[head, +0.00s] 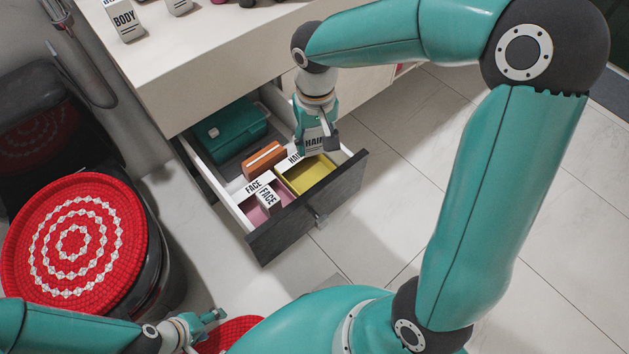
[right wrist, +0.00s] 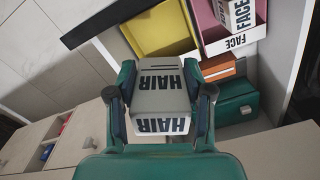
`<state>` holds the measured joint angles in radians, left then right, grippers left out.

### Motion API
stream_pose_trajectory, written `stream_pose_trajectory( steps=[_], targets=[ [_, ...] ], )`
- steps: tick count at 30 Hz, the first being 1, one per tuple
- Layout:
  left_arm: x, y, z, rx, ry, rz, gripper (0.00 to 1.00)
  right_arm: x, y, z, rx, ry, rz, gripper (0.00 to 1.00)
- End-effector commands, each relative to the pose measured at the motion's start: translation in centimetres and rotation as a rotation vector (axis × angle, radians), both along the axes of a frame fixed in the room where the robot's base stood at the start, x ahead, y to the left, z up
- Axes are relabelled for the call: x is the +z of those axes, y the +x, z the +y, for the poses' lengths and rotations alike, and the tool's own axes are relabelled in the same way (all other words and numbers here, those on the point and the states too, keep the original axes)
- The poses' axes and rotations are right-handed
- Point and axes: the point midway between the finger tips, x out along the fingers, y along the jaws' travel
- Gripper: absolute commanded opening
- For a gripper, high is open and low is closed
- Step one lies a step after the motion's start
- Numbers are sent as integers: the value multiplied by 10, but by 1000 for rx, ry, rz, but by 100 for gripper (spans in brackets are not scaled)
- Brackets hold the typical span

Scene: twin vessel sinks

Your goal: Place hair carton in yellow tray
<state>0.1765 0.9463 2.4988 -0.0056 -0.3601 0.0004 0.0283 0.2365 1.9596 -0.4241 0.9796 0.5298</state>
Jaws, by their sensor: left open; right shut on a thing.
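My left gripper (head: 207,318) is open and empty, low near the red stool.
A pink tray (head: 256,214) with a face carton (head: 268,198) sits left of the yellow tray. An orange box (head: 264,160) and a teal case (head: 225,133) lie further back in the drawer (head: 310,212). The countertop (head: 200,50) overhangs the back.

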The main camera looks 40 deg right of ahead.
Motion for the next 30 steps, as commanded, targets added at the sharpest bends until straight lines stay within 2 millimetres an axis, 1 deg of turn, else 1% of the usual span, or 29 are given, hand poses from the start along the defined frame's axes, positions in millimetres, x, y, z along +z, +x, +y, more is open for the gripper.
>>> stream_pose_trajectory(
  steps=[1,3,6,9,14,17,21,24,27,30],
  targets=[
    [-10,0,0,0,0,0,62,-21,-1,0,-1,0,5,8],
    [-17,0,0,0,0,0,62,-39,-1,0,0,-1,4,8],
    [-24,0,0,0,0,0,62,-62,-1,0,0,0,3,8],
    [-29,0,0,0,0,0,62,-77,0,0,-1,0,2,8],
    [-31,0,0,0,0,0,62,-86,0,0,-1,0,-1,8],
    [-35,0,0,0,0,0,62,-96,0,-1,0,-1,1,8],
    [-45,0,0,0,0,0,62,-121,-1,-1,-2,0,3,8],
    [-50,0,0,0,0,0,62,-136,-1,-1,0,-1,3,8],
    [-52,0,0,0,0,0,62,-142,0,-1,-2,0,-1,8],
    [-51,0,0,0,0,0,62,-142,0,-1,-2,0,-1,8]
  ],
)
